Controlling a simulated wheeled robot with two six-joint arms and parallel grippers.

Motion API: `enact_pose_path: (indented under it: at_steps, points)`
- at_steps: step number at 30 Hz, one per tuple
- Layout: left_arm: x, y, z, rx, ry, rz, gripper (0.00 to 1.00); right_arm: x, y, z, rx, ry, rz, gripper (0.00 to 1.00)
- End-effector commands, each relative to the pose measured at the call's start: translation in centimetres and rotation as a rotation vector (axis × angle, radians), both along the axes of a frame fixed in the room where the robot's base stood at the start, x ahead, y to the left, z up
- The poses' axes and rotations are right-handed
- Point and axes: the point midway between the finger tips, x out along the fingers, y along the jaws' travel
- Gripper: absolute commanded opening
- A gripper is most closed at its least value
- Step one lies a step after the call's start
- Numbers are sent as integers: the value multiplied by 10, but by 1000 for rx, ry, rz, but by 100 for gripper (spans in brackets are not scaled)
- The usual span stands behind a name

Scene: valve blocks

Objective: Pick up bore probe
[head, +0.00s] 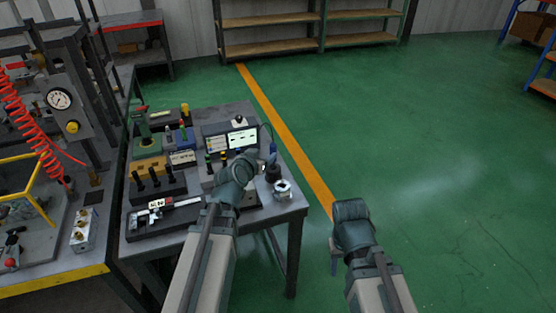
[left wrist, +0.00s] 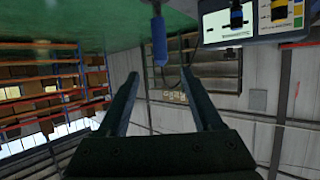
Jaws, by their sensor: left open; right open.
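The bore probe appears to be the slim blue-handled tool with a cable (left wrist: 159,40) in the left wrist view. It hangs in the gap beyond my left fingertips, apart from them. In the head view its blue handle (head: 272,149) shows above a dark round holder (head: 273,173) near the table's right edge. My left gripper (head: 259,164) is just left of it, over the table, mostly hidden by my own wrist. In the left wrist view the left fingers (left wrist: 163,85) are spread, with nothing between them. My right gripper (head: 335,258) is low over the floor, right of the table, and small in view.
A gauge display (head: 242,138) stands behind my left gripper. A silver valve block (head: 282,189) sits near the table's right corner. A caliper in a black tray (head: 165,217) and several plug gauges (head: 154,180) fill the left side. The green floor right is clear.

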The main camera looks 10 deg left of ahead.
Motion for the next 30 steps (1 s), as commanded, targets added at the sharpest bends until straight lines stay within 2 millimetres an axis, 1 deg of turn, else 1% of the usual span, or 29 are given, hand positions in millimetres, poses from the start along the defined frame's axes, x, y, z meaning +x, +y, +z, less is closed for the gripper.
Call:
enact_pose_path:
  at_steps: [5, 13, 16, 23, 26, 30]
  points:
    - [22, -1, -11, 1, 1, -1, 67, 0, 0, -11, 0, 0, 0, 50]
    - [68, -5, -30, 0, 1, -2, 67, 0, 0, -30, 0, 0, 0, 50]
    - [77, -6, -33, 0, 2, -2, 67, 0, 0, -33, 0, 0, 0, 50]
    - [80, -7, -33, -1, 2, -2, 67, 0, 0, -33, 0, 0, 0, 50]
    - [89, -7, -37, -1, 2, -2, 67, 0, 0, -36, 0, 0, 0, 50]
    - [109, -8, -44, 1, 2, -1, 67, 0, 0, -43, 0, 0, 0, 50]
